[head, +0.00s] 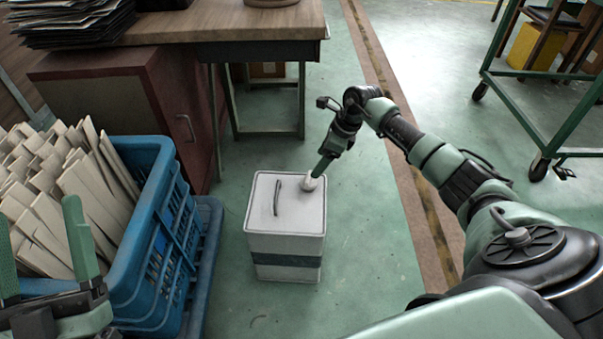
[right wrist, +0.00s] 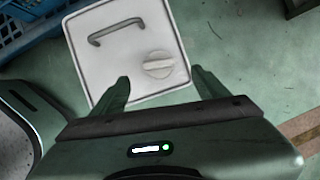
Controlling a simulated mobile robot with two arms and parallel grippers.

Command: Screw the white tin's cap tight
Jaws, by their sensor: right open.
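The white tin (head: 285,243) stands upright on the green floor, with a dark band around its lower part. Its top has a handle (head: 277,197) and a round white cap (head: 308,183) near one corner. In the right wrist view, the tin's top (right wrist: 112,60) shows the cap (right wrist: 158,64) with a raised grip bar across it. My right gripper (head: 318,172) is open at the cap, its fingertips (right wrist: 160,82) apart, one toward each side of the cap. I cannot tell whether they touch it. My left gripper (head: 38,212) is open and empty at the lower left.
A blue crate (head: 150,285) full of pale slats (head: 92,195) stands left of the tin. A wooden-topped bench (head: 230,22) with a dark red cabinet (head: 160,110) is behind. A green cart (head: 545,120) stands at the far right. The floor right of the tin is clear.

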